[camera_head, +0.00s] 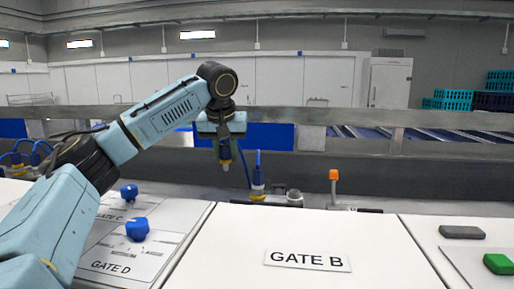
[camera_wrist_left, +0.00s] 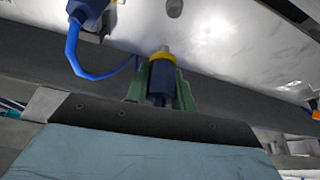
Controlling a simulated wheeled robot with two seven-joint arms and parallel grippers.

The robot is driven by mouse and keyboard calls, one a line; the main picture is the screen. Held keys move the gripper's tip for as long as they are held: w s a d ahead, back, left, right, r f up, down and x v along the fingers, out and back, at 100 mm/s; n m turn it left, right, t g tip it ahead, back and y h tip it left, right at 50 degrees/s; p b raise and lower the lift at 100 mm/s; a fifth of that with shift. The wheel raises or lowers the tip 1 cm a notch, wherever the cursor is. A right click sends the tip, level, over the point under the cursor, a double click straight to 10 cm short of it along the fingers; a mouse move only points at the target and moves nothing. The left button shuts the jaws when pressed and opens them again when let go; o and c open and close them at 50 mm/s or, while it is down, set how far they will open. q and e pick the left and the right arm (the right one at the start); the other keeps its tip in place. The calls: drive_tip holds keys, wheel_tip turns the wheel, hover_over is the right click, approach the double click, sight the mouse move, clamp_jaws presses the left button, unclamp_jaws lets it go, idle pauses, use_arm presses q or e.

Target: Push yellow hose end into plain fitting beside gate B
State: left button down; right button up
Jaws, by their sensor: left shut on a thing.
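My left gripper (camera_head: 224,157) hangs above the far edge of the white panels, pointing down. In the left wrist view its green fingers (camera_wrist_left: 161,92) are shut on a dark blue hose end with a yellow collar (camera_wrist_left: 161,62) and a pale tip. The hose end is in the air, apart from any fitting. A plain grey fitting (camera_head: 294,197) stands behind the GATE B panel, right of and below the gripper. Beside it stands a blue connector with a yellow ring (camera_head: 258,185) and a blue hose. My right gripper is not in view.
The GATE B label (camera_head: 307,260) lies on a clear white panel. An orange-topped lever (camera_head: 333,185) stands right of the fittings. Blue knobs (camera_head: 137,229) stand on the left panel. A grey block (camera_head: 462,232) and a green block (camera_head: 498,264) lie at right. A rail (camera_head: 330,118) crosses behind.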

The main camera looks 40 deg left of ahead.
use_arm(q)
drive_tip(key=shift+s+a+f, duration=0.25)
drive_tip(key=shift+s+a, duration=0.1)
drive_tip(key=shift+a, duration=0.05)
drive_tip(key=shift+f, duration=2.85)
drive_tip(key=shift+p, duration=0.5)
drive_tip(key=shift+f, duration=0.1)
drive_tip(key=shift+f+b, duration=0.4)
drive_tip(key=shift+f, duration=0.5)
